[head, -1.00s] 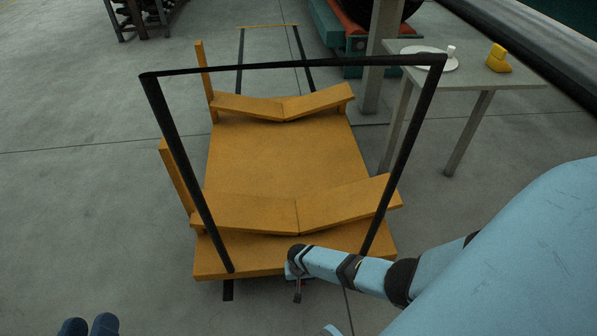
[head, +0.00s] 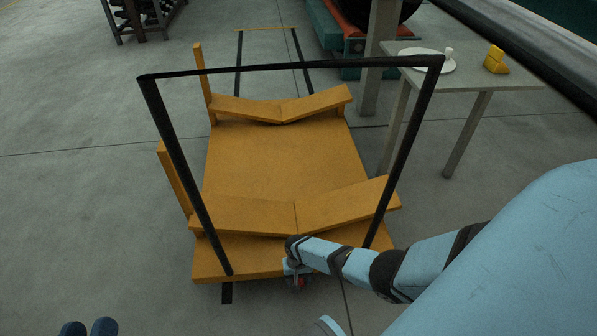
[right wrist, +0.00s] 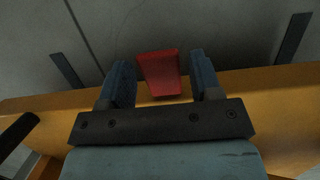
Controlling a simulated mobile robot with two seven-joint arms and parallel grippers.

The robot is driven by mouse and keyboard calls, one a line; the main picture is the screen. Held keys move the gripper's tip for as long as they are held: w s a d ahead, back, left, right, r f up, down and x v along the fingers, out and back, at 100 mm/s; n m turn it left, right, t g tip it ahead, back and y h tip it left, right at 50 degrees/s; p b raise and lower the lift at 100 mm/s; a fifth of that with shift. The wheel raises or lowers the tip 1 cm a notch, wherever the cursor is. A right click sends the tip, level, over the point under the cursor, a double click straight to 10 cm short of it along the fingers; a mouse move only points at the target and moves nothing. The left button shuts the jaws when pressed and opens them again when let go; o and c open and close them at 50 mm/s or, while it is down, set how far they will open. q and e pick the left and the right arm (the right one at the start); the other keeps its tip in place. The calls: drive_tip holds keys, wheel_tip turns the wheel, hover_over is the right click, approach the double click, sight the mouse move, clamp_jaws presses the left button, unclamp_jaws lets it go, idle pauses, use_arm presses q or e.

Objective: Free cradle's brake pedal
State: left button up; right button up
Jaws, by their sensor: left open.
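The orange cradle (head: 285,160) stands on the floor with V-shaped supports and a black handle frame (head: 300,66). Its red brake pedal (head: 300,281) shows low at the near edge, partly hidden by my right gripper (head: 296,270). In the right wrist view the red pedal (right wrist: 160,73) lies between the two blue fingers of my right gripper (right wrist: 160,62), with a gap on each side. The right gripper is open. My left gripper (head: 88,328) is open at the bottom left, away from the cradle; only its finger ends show.
A grey table (head: 475,75) with a white plate (head: 428,62) and a yellow object (head: 496,60) stands right of the cradle. A dark rack (head: 145,15) is at the back left. The floor on the left is clear.

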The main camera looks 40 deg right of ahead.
drive_tip(key=shift+o, duration=0.5)
use_arm(q)
drive_tip(key=shift+r, duration=0.1)
use_arm(e)
drive_tip(key=shift+r, duration=0.1)
drive_tip(key=shift+r+p, duration=0.35)
use_arm(q)
wheel_tip(320, 180, up, 7)
drive_tip(key=t+p, duration=0.3)
drive_tip(key=p, duration=0.2)
drive_tip(key=shift+a+f+n+g+y+p, duration=0.15)
drive_tip(key=shift+a+f+g+y+p, duration=0.25)
drive_tip(key=shift+f, duration=0.5)
drive_tip(key=shift+a+f+n+g+y+p, duration=0.1)
drive_tip(key=shift+a+f+g+y+p, duration=0.3)
drive_tip(key=shift+f, duration=0.5)
drive_tip(key=shift+a+f+n+g+y+p, duration=0.15)
drive_tip(key=shift+a+f+g+y+p, duration=0.25)
drive_tip(key=shift+f, duration=0.5)
use_arm(e)
drive_tip(key=v, duration=1.3)
drive_tip(key=shift+w, duration=0.1)
